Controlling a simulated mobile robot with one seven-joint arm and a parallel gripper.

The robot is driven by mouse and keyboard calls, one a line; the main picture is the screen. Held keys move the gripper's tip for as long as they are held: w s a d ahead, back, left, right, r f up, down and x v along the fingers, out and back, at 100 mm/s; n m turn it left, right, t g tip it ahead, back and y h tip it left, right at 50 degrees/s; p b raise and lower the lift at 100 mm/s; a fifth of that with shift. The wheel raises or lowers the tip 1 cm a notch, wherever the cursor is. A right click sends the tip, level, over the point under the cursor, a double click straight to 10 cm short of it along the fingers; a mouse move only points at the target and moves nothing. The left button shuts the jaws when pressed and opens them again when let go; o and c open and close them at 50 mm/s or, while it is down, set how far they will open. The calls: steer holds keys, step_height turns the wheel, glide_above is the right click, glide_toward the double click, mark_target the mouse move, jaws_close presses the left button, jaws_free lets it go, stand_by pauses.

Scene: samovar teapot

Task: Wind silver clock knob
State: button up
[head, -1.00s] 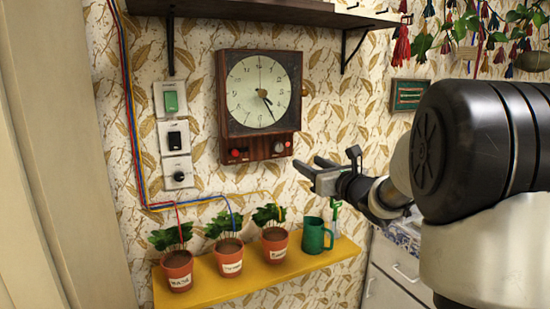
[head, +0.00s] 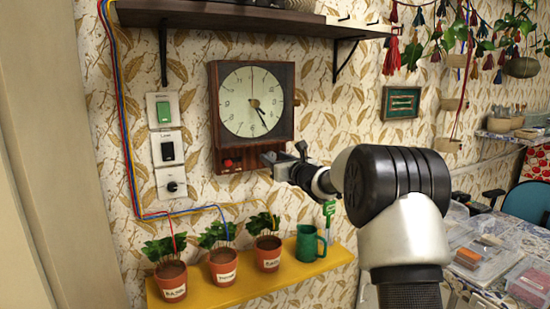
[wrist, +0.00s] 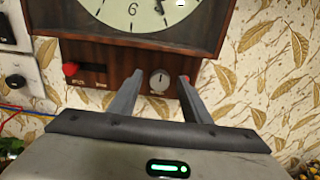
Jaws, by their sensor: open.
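The wooden wall clock (head: 252,117) has a pale round dial and hangs on the patterned wall. The silver knob (wrist: 160,80) is on its lower panel and shows between my two fingers in the wrist view. In the head view my gripper hides this knob. My gripper (head: 280,155) is open at the clock's lower right corner. Its fingers also show in the wrist view (wrist: 158,77), one to each side of the knob. I cannot tell whether either finger touches it. A red knob (wrist: 70,69) sits to the left on the same panel.
A dark shelf (head: 230,16) is above the clock. Switches (head: 167,149) are on the wall to the left. Below, a yellow shelf (head: 240,283) holds potted plants (head: 222,265) and a green mug (head: 308,243). A cluttered table (head: 490,255) is at the right.

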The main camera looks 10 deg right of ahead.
steer(key=shift+w, duration=0.1)
steer(key=c, duration=1)
steer(key=shift+m+b, duration=0.3)
steer(key=shift+m, duration=0.1)
